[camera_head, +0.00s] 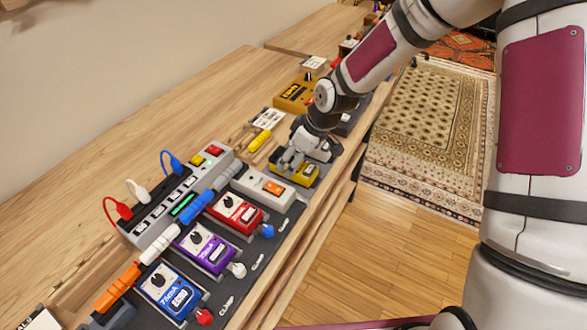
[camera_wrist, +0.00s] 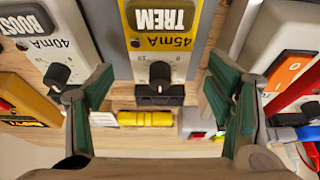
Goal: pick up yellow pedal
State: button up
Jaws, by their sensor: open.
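The yellow pedal (camera_head: 301,172) sits on the dark pedal board, partly hidden under my gripper. In the wrist view it is the yellow pedal marked TREM 45mA (camera_wrist: 178,43), with a light plate and a black knob. My gripper (camera_head: 295,155) is just above the pedal. In the wrist view my gripper (camera_wrist: 160,82) has its two green-padded fingers wide apart, one on each side of the pedal's knob end. Nothing is held between the fingers. I cannot tell whether the fingers touch the pedal.
A grey BOOST pedal (camera_wrist: 50,55) lies close on one side and a pedal with an orange switch (camera_head: 272,188) on the other. Red (camera_head: 236,212), purple (camera_head: 206,247) and blue (camera_head: 168,290) pedals stand nearer. A power strip (camera_head: 180,196) and cables lie behind them.

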jog(key=x, duration=0.3)
jog(key=shift+f, duration=0.2)
jog(key=c, duration=1.6)
